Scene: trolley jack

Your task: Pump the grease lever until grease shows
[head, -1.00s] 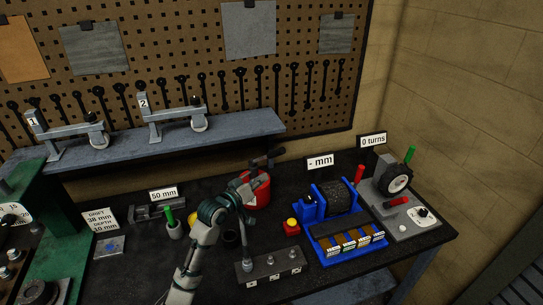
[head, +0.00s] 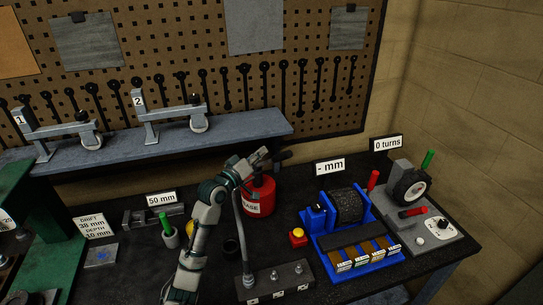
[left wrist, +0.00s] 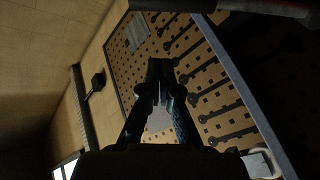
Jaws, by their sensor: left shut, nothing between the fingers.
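The red grease can (head: 259,199), with a partly hidden white label, stands on the dark bench. My left gripper (head: 268,154) is shut and empty, over the can's top, and hides much of it. A dark lever end (head: 286,155) shows just right of the fingertips; I cannot tell if they touch. In the left wrist view the shut fingers (left wrist: 160,70) point toward the pegboard, and a dark bar (left wrist: 270,8) crosses the top edge. No grease can be made out. My right gripper is not in view.
A thin grey rod (head: 240,235) rises from a dark block (head: 275,281) beside my forearm. Right of the can are a yellow-and-red button box (head: 297,237), a blue roller unit (head: 345,225) and a wheel stand (head: 409,187). A shelf (head: 180,140) with two numbered jacks runs behind.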

